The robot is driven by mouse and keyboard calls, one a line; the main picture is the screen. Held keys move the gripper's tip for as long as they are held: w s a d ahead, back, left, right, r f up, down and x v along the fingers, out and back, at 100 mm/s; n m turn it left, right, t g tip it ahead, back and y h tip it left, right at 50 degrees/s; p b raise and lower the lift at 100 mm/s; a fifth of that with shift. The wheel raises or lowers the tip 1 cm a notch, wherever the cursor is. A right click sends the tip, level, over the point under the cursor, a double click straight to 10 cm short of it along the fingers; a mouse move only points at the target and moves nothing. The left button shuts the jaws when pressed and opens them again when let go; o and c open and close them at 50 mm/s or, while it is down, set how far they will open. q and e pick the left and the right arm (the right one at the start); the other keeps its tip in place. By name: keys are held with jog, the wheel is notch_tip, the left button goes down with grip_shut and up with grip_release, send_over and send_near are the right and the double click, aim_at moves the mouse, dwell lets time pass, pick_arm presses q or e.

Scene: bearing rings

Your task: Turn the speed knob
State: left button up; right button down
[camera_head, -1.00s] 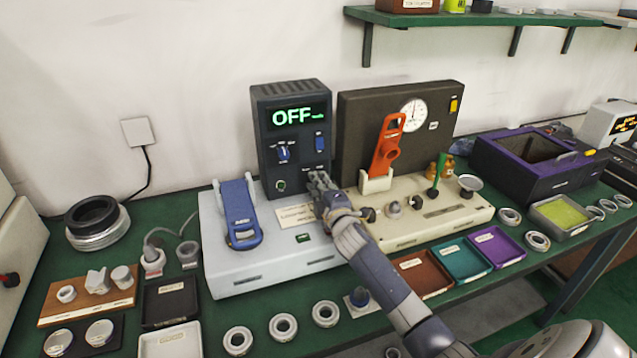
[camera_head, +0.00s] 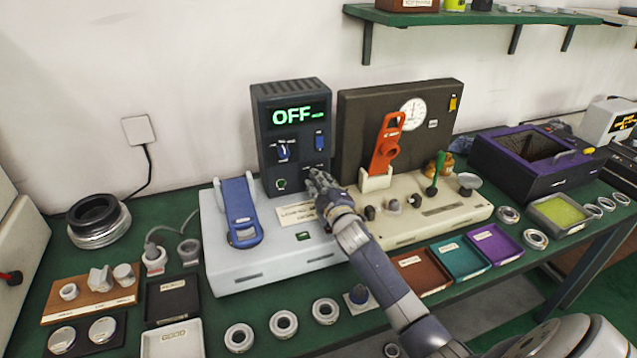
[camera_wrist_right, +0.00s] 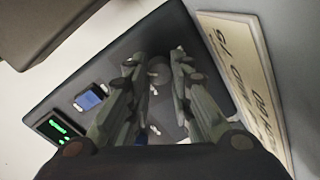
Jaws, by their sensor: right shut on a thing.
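The dark control box (camera_head: 266,165) stands at the back of the light grey machine base, its screen (camera_head: 299,115) reading OFF. On its front are a blue knob (camera_head: 283,152), a blue switch (camera_head: 319,141) and a green-ringed button (camera_head: 280,185). My right gripper (camera_head: 312,180) is at the lower right of this front and hides what it holds there. In the right wrist view, a dark round knob (camera_wrist_right: 159,74) sits between my fingertips, and the gripper is shut on it. The blue switch (camera_wrist_right: 89,98) is left of the fingers. My left gripper is out of view.
A blue lever (camera_head: 240,205) stands on the grey base (camera_head: 265,268), left of my arm. Right of the arm is a cream machine (camera_head: 465,215) with an orange lever (camera_head: 385,150). Rings and trays lie along the front of the green table.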

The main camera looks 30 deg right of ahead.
jog(key=shift+f, duration=0.1)
jog(key=c, duration=1.4)
grip_release()
jog(key=shift+s, duration=0.15)
jog(key=v, duration=1.1)
jog(key=shift+s, duration=0.35)
jog(key=shift+f, duration=0.1)
